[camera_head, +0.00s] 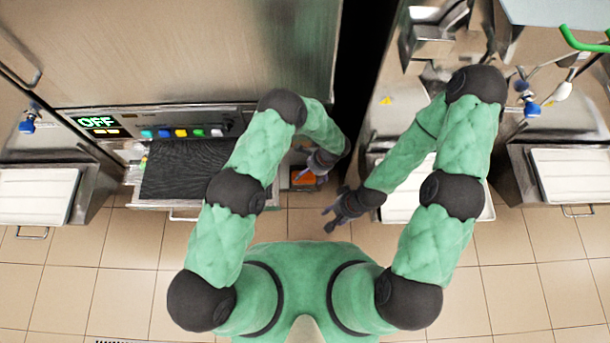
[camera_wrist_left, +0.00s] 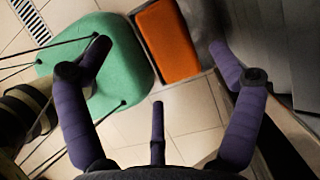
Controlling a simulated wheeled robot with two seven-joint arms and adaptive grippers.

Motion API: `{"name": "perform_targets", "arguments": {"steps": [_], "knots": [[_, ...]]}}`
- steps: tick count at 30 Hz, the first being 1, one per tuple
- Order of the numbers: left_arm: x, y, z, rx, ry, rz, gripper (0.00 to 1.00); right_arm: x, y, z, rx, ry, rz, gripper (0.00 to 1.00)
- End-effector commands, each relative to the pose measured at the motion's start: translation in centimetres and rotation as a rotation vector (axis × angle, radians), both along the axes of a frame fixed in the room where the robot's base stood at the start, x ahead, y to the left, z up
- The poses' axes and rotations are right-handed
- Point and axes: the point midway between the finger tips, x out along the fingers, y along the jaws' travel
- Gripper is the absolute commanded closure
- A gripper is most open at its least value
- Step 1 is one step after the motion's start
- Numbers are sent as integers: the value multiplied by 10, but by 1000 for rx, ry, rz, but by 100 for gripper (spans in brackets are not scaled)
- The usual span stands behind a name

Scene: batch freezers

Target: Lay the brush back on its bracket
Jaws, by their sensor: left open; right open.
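I cannot make out a brush or its bracket for certain in either view. My left gripper (camera_head: 318,165) is at the gap between the two machines, beside an orange block (camera_head: 304,178). In the left wrist view the left gripper (camera_wrist_left: 163,62) has its purple fingers spread, with nothing between them. The orange block (camera_wrist_left: 167,42) lies beyond the fingers there, apart from them. My right gripper (camera_head: 335,212) is open and empty, lower and a little to the right, in front of the right machine.
The left machine has a lit OFF display (camera_head: 97,122), coloured buttons and a dark ribbed shelf (camera_head: 185,170). White trays stand at the far left (camera_head: 40,195) and far right (camera_head: 572,175). A green curved handle (camera_head: 585,42) is at top right. The tiled floor (camera_head: 130,240) in front is clear.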

Motion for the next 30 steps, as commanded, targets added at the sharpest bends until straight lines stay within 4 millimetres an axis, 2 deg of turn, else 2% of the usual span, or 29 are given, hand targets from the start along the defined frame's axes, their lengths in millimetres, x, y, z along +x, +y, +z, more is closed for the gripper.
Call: {"name": "perform_targets", "arguments": {"steps": [1, 6, 12, 30], "knots": [[1, -5, 14, 0, -3, -2, 8, 0, 0, 6, 0, 0, 0, 56], [0, -17, 42, -1, -1, -2, 8, 0, 0, 14, 0, 0, 0, 56], [0, -25, 61, 1, 0, -2, 8, 0, 0, 19, 0, 0, 0, 56], [0, -27, 65, 0, 0, -1, 8, 0, 0, 19, 0, 0, 0, 56]]}}
